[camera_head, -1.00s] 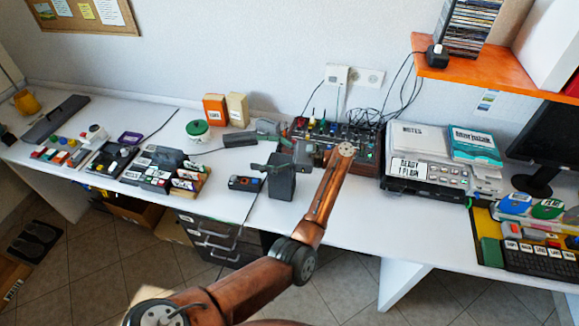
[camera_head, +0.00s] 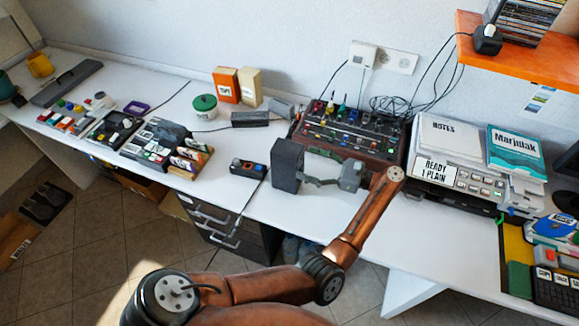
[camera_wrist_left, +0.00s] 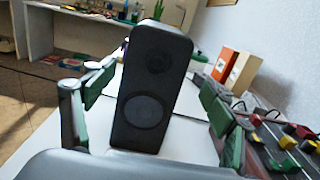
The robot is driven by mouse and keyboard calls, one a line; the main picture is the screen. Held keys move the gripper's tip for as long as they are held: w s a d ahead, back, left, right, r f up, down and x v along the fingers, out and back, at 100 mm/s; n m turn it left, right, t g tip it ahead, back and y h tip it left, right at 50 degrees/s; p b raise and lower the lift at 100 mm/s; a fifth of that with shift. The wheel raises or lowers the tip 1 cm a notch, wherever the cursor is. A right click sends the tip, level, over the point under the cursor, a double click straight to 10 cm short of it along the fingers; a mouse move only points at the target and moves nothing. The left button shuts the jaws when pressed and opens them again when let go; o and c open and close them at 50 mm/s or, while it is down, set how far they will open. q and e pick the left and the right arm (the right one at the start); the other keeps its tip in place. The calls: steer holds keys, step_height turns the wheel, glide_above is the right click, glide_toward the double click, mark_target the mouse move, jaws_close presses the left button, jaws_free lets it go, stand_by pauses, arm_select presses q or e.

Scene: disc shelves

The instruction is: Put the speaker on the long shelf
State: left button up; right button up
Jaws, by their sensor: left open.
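The speaker (camera_head: 287,166) is a dark grey upright box near the front edge of the white desk. My left gripper (camera_head: 311,168) is just to its right, open, with green-padded fingers pointing left at it. In the left wrist view the speaker (camera_wrist_left: 153,85) shows its face with two round cones, between the spread fingers of my left gripper (camera_wrist_left: 157,97); a gap shows on the right side. Whether a finger touches it I cannot tell. An orange wall shelf (camera_head: 524,62) is at the upper right, its right end out of view. My right gripper is not in view.
Behind the gripper is a mixer (camera_head: 352,128) with cables. To the right is a grey device (camera_head: 458,180) with papers on it. A small black box (camera_head: 247,168) lies left of the speaker. The shelf holds a disc stack (camera_head: 527,22) and a black plug (camera_head: 487,40).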

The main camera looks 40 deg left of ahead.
mark_target(288, 157)
arm_select(q)
steer(key=shift+r+x, duration=0.2)
steer(key=shift+x, duration=0.8)
steer(key=x, duration=0.2)
steer(key=p+x, duration=0.1)
steer(key=x, duration=0.1)
steer(key=shift+s+a+r+p, duration=0.15)
steer(key=shift+s+p, duration=0.15)
steer(key=shift+s, duration=0.15)
steer(key=shift+a, duration=0.25)
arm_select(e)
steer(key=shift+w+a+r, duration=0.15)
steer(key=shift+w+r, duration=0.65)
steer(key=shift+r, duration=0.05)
arm_select(q)
jaws_close()
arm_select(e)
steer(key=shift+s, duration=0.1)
